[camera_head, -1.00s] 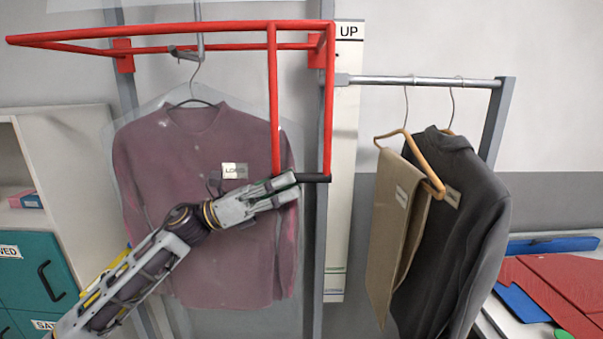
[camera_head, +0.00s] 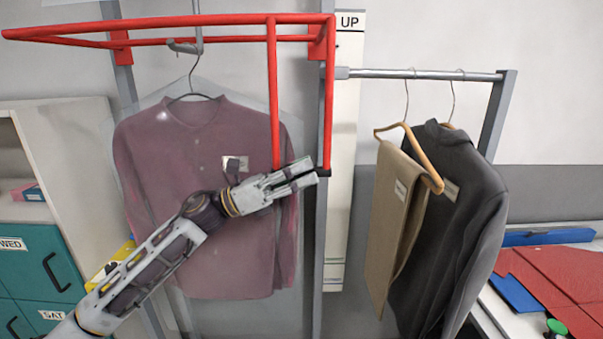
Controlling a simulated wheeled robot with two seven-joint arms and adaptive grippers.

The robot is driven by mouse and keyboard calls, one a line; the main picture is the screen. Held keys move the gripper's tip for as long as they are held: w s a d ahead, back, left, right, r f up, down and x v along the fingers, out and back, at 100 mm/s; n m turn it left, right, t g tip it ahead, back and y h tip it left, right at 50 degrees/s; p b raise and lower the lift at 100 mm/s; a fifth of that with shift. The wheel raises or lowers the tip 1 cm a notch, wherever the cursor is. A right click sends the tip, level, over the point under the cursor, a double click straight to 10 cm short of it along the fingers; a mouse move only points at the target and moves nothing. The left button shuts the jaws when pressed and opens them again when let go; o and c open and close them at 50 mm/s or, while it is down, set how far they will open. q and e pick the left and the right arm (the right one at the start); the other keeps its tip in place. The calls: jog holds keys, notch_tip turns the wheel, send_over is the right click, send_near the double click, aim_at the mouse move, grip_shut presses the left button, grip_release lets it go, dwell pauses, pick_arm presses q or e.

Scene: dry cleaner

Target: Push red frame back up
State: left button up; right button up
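The red frame (camera_head: 170,20) is at the top left, its long bars reaching out roughly level. Two red bars hang from its right end to a short black handle (camera_head: 324,173). My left gripper (camera_head: 311,171) is at this handle, overlapping its left part in the picture. Its two fingers point right and stand apart with a small gap. I cannot tell whether they touch the handle or pass in front of it. A strip marked UP (camera_head: 349,21) stands behind the frame's right end. My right gripper is not in view.
A mauve shirt (camera_head: 205,255) in clear cover hangs behind my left arm. A metal rail (camera_head: 420,73) at right carries tan trousers (camera_head: 392,225) and a dark jacket (camera_head: 465,215). Teal drawers (camera_head: 30,265) stand at left; a table with red folders (camera_head: 560,282) is at lower right.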

pick_arm(q)
grip_shut()
jog(key=shift+a+r+p, duration=0.1)
jog(key=shift+r+p, duration=0.45)
jog(key=shift+r, duration=2)
jog(key=o, duration=0.5)
grip_release()
jog(key=shift+o, duration=0.9)
jog(key=shift+f, duration=0.1)
jog(key=shift+f, duration=0.1)
